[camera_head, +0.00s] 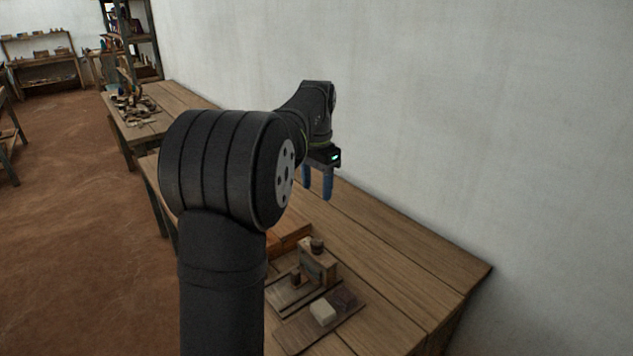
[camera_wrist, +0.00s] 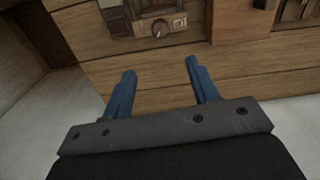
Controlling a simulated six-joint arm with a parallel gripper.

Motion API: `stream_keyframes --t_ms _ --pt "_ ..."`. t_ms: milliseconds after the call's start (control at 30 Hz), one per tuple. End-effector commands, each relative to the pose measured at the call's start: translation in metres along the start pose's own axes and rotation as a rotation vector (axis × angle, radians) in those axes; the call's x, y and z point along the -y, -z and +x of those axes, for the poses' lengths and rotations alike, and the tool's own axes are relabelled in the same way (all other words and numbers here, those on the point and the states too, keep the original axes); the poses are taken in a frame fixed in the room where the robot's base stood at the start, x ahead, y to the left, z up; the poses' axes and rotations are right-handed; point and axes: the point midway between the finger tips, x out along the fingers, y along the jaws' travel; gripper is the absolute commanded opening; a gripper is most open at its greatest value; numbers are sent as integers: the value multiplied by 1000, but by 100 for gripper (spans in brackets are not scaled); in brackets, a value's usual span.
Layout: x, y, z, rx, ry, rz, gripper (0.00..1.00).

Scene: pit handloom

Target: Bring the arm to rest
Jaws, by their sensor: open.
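My gripper (camera_head: 317,184) hangs with its blue fingers pointing down over the wooden table (camera_head: 400,250), near the wall. In the wrist view, my gripper (camera_wrist: 157,82) has its two blue fingers spread apart. Nothing is between them, only bare table planks (camera_wrist: 150,100) beyond. My arm is bent, and its large dark joint fills the middle of the head view and hides part of the table.
A small wooden device (camera_head: 318,262) and a board with a pale block (camera_head: 322,312) sit at the table's near end. A farther table (camera_head: 172,97) holds several small items. The white wall (camera_head: 450,100) runs close along the table.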

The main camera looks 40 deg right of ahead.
Motion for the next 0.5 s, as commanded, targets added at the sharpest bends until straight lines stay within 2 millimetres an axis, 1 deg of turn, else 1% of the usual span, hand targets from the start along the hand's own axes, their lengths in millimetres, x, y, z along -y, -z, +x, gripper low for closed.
stream_keyframes --t_ms 133,500 --pt "0 0 -6 -1 0 0 55" --pt "0 0 -6 0 0 0 55"
